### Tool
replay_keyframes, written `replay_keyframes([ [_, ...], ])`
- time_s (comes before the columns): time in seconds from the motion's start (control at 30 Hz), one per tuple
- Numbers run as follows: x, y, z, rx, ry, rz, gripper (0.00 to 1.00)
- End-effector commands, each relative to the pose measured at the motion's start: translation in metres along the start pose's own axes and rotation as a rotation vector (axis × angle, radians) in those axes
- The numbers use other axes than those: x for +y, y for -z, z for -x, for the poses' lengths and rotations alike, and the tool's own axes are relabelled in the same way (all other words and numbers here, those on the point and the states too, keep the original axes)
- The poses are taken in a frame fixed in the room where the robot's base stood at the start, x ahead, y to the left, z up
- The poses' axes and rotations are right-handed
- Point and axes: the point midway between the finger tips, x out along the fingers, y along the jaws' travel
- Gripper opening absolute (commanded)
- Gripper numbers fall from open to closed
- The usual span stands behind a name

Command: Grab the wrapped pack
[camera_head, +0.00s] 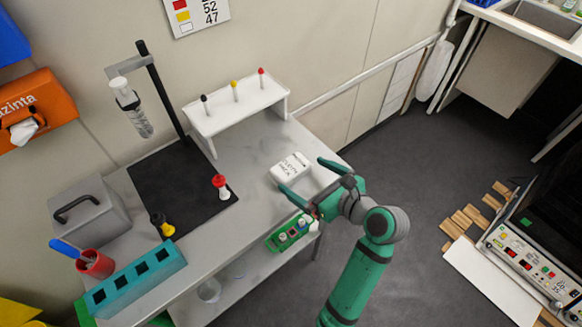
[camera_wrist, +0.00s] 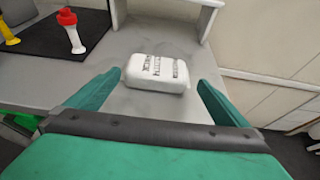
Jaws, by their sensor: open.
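The wrapped pack (camera_head: 291,168) is a small white block with dark printed lettering on top. It lies flat on the grey table near its right end. In the wrist view the pack (camera_wrist: 156,73) sits ahead of and between my two green fingers. My gripper (camera_head: 308,178) is open and empty, its fingers spread wide on either side of the pack's near edge. In the wrist view my gripper (camera_wrist: 158,82) shows a gap between each finger and the pack.
A white shelf (camera_head: 240,107) with several coloured-tip pieces stands behind the pack. Bare tabletop surrounds the pack.

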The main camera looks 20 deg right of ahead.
Motion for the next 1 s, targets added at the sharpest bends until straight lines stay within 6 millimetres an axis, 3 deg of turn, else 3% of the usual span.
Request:
replay_keyframes([
  [0.27, 0.0, 0.0, -0.021, 0.0, 0.001, 0.0, 1.0],
  [0.6, 0.002, 0.002, -0.062, 0.0, 0.003, -0.001, 1.0],
  [0.93, 0.002, 0.002, -0.069, 0.0, 0.004, 0.0, 1.0],
  [1.0, 0.002, 0.002, -0.069, 0.0, 0.004, 0.0, 0.83],
])
